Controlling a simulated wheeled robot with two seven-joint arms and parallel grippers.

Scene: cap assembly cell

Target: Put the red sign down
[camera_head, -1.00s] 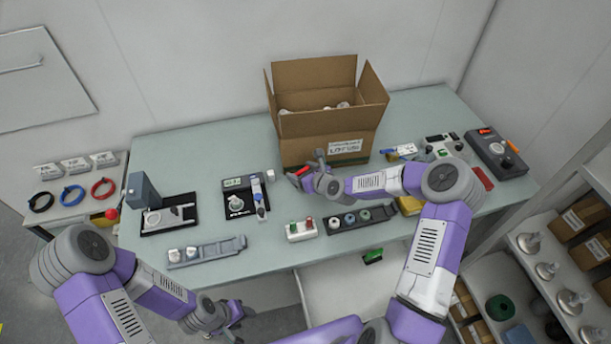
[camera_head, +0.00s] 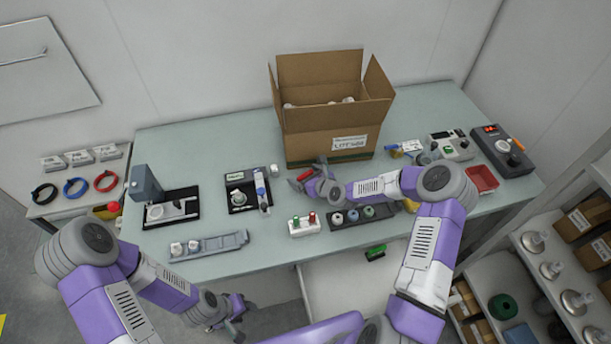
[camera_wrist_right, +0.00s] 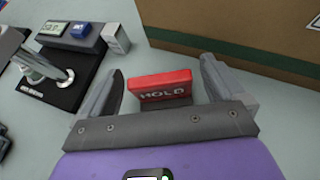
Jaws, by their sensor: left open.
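The red sign (camera_wrist_right: 160,84) reads HOLD and has a dark grey base. In the right wrist view it sits between the two fingers of my right gripper (camera_wrist_right: 162,70), with a visible gap on each side, so the gripper is open around it. In the head view the red sign (camera_head: 305,175) shows as a small red piece at my right gripper (camera_head: 313,179), in front of the cardboard box. It appears to be at the table surface; its underside is hidden. My left gripper (camera_head: 228,312) is open and empty, low in front of the table's front edge.
The open cardboard box (camera_head: 330,140) stands just behind the sign. A black fixture (camera_head: 238,205) is to the left, and a white button box (camera_head: 303,226) and a grey rack (camera_head: 345,220) are in front. A red tray (camera_head: 482,180) is at the right.

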